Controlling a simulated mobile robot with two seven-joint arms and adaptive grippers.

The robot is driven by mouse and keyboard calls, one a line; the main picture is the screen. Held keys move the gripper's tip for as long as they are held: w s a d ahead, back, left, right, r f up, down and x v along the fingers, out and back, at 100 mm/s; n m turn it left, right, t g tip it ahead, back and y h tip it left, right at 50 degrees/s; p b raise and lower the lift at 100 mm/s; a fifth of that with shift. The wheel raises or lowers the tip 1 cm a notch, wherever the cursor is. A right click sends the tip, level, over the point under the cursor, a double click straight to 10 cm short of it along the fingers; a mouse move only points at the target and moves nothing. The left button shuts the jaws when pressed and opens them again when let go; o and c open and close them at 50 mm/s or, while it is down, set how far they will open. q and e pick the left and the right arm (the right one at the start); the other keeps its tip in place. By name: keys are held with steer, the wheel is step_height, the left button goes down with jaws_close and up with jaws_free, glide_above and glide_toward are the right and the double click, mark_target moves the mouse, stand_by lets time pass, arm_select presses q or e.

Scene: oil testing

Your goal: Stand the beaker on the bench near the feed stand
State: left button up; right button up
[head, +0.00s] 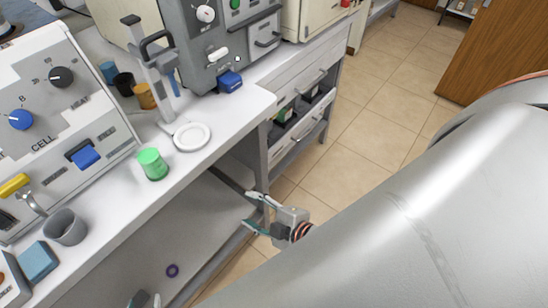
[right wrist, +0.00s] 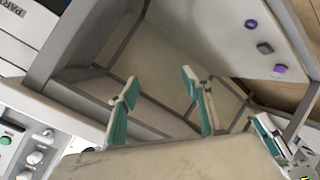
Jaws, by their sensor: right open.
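A green cup (head: 152,164) stands upright on the bench (head: 215,115) near its front edge. A grey cup (head: 66,228) stands further left; I cannot tell which cup is the beaker. A grey upright stand (head: 150,72) with a white round dish (head: 192,137) at its foot looks like the feed stand. My right gripper (head: 257,212) is open and empty, low beside the bench front; its teal-padded fingers are spread in the right wrist view (right wrist: 160,100).
Small blue, black and orange cups (head: 145,96) stand behind the stand. A control panel (head: 62,110) fills the left of the bench. A blue block (head: 38,262) lies at front left. A purple ring (head: 172,270) lies on the lower shelf. The tiled floor (head: 350,130) is clear.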

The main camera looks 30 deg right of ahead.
steer(key=s+d+f+m+g+h, duration=0.1)
steer(key=s+d+f+m, duration=0.2)
steer(key=s+f+m, duration=0.2)
step_height(320, 180, down, 3)
steer(key=m, duration=0.4)
steer(key=shift+s+d+g+h, duration=0.15)
steer(key=shift+d+g+h, duration=0.1)
steer(key=shift+g+h, duration=0.05)
stand_by(1.5)
